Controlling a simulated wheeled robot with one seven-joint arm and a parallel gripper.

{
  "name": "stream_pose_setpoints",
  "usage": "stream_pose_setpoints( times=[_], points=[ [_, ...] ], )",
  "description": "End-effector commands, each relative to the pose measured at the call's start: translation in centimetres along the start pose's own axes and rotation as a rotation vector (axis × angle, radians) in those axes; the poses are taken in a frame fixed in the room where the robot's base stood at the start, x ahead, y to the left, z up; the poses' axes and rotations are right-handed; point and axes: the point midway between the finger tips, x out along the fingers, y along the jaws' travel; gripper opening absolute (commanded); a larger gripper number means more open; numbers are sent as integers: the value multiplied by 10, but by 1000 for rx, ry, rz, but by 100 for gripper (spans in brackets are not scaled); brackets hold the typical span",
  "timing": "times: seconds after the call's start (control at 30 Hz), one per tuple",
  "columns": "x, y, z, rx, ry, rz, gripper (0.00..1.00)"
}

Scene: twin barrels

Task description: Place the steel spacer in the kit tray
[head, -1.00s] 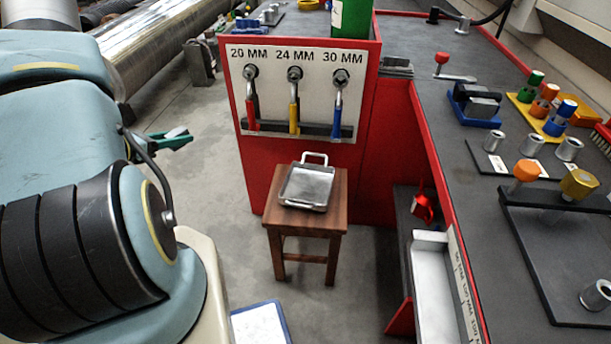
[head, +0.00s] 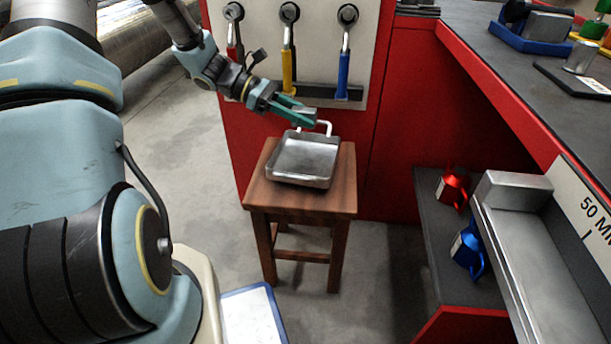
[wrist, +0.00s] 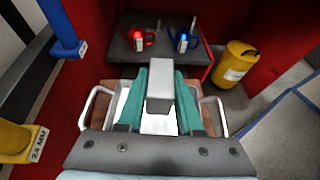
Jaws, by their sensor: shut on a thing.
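The kit tray, a shallow steel tray (head: 303,178) with wire handles, lies on a wooden stool (head: 258,194). In the wrist view, its two handles show left and right, and its bright floor (wrist: 158,124) shows between my fingers. My gripper (head: 300,113) has green fingers and is above the tray's back edge. It is shut on a grey block, the steel spacer (wrist: 160,80), which shows between the fingers in the wrist view. The spacer appears clear of the tray, but its exact height is hard to tell. In the head view, the fingers mostly hide it.
A red cabinet with a panel of hanging wrenches (head: 287,50) stands right behind the stool. A red bench (head: 470,70) is on the right, with a low shelf holding red (head: 452,188) and blue (head: 468,250) items. A yellow bin (wrist: 236,65) shows in the wrist view.

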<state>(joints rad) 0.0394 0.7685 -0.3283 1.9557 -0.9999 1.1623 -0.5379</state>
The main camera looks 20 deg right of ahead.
Motion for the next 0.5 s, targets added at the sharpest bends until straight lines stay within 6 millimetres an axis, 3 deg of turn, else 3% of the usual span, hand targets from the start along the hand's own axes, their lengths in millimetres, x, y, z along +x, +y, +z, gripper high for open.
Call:
stream_pose_setpoints(
  times=[0.17, 0.5],
  points=[
    [11, 1, -11, 7, -2, -23, 0],
    [30, 0, -58, 8, -3, -22, 0]
  ],
)
